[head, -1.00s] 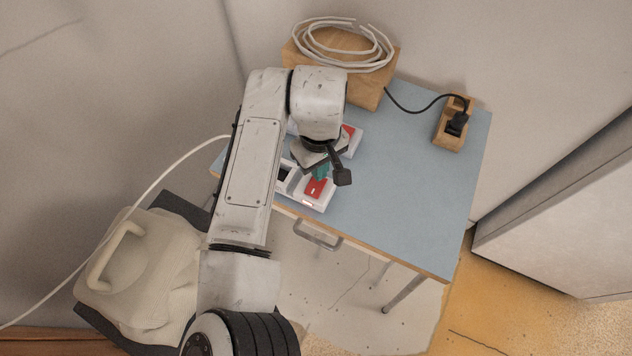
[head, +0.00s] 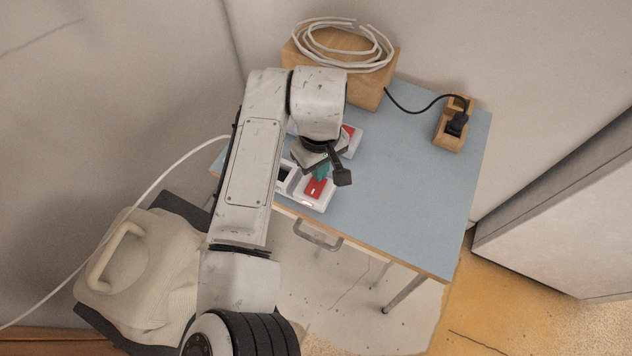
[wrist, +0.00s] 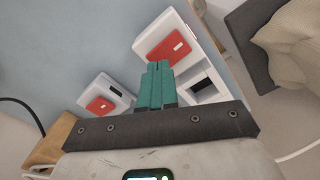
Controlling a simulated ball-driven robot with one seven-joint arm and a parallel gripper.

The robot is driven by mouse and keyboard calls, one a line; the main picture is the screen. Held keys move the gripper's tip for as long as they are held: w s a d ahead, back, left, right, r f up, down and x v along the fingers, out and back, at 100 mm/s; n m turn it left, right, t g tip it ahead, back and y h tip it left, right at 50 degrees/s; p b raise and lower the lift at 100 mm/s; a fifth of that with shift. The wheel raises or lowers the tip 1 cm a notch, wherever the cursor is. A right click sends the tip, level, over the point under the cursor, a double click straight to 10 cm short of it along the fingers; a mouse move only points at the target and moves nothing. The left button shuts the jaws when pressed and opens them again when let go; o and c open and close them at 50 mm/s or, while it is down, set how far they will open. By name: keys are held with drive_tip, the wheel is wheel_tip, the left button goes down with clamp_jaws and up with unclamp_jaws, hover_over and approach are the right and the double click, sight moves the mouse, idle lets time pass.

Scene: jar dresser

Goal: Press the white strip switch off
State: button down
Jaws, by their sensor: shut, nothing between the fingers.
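Two white strips with red rocker switches lie on the blue table. The front strip (head: 326,206) is near the table's front edge. Its red switch (head: 317,187) has a small white mark, and a dark socket sits beside it. The front strip also shows in the wrist view (wrist: 143,45), with its red switch (wrist: 165,48). The rear strip (head: 355,147) is partly hidden by my arm; its red switch (wrist: 100,106) shows in the wrist view. My gripper (head: 321,177) is shut and empty, its green fingers close over the front strip. I cannot tell whether they touch it.
A wooden box (head: 368,92) with a coiled white cable (head: 345,58) stands at the back. A wooden socket block (head: 443,138) with a black plug is at the back right. The table's right side (head: 410,190) is clear. A beige bag (head: 150,270) is at the left.

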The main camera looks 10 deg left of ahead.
drive_tip(key=shift+f+b, duration=0.3)
drive_tip(key=shift+f, duration=0.6)
idle(1.1)
wheel_tip(320, 180, up, 7)
drive_tip(key=p, duration=0.8)
drive_tip(key=shift+r, duration=0.1)
idle(0.5)
